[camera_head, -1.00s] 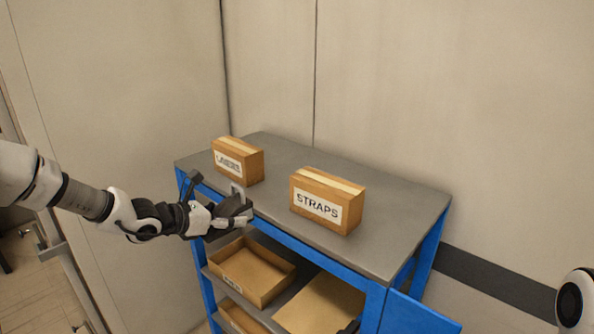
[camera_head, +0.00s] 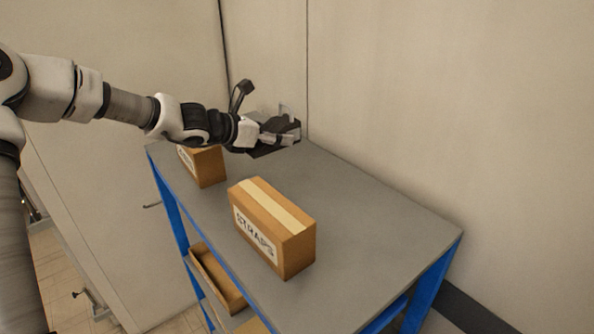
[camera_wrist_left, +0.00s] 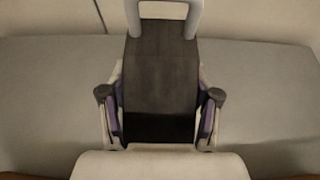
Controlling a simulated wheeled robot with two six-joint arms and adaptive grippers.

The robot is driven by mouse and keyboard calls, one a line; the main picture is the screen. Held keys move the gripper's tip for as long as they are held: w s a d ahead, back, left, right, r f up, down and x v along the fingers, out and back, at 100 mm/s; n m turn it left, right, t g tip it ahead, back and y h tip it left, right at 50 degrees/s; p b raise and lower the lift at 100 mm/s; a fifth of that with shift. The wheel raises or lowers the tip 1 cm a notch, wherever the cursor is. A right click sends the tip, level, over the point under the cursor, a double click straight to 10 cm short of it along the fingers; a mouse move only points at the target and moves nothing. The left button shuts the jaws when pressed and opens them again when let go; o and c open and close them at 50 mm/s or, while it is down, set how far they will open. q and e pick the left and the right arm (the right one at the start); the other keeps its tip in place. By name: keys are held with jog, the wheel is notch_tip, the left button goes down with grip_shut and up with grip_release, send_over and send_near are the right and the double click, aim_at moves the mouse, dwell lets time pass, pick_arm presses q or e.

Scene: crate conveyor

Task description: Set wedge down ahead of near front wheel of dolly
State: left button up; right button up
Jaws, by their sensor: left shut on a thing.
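My left gripper (camera_head: 277,137) is shut on a dark wedge (camera_wrist_left: 162,75) with a light grey handle at its far end. In the left wrist view the two fingers grip the wedge's sides. In the head view the wedge (camera_head: 264,150) is partly hidden by the gripper, above the back left part of a grey tabletop. I cannot tell whether it touches the top. No dolly or wheel is in view. My right gripper is not in view.
A blue-framed bench with a grey top (camera_head: 370,230) stands against the wall. A STRAPS box (camera_head: 280,215) and another cardboard box (camera_head: 208,167) stand on it. An open cardboard bin (camera_head: 217,277) sits on a shelf below. The right part of the top is clear.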

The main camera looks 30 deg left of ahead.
aim_at(270, 179)
pick_arm(q)
notch_tip(270, 179, down, 2)
jog(key=shift+f+b, duration=0.1)
jog(key=shift+b, duration=0.3)
jog(key=s+a+f, duration=0.2)
jog(key=s+f, duration=0.1)
jog(key=shift+s+f, duration=0.2)
jog(key=shift+s, duration=0.05)
jog(key=f, duration=0.1)
jog(key=w+f, duration=0.1)
jog(key=d+f, duration=0.1)
jog(key=shift+w+d+f, duration=0.1)
jog(key=shift+w+f, duration=0.15)
jog(key=shift+w, duration=0.15)
jog(key=shift+s+r, duration=0.1)
jog(key=shift+s, duration=0.15)
jog(key=shift+s+a+b, duration=0.2)
jog(key=shift+a+b, duration=0.1)
jog(key=shift+b, duration=0.1)
jog(key=o, duration=1.5)
jog(key=shift+w+d, duration=0.2)
jog(key=shift+w, duration=0.05)
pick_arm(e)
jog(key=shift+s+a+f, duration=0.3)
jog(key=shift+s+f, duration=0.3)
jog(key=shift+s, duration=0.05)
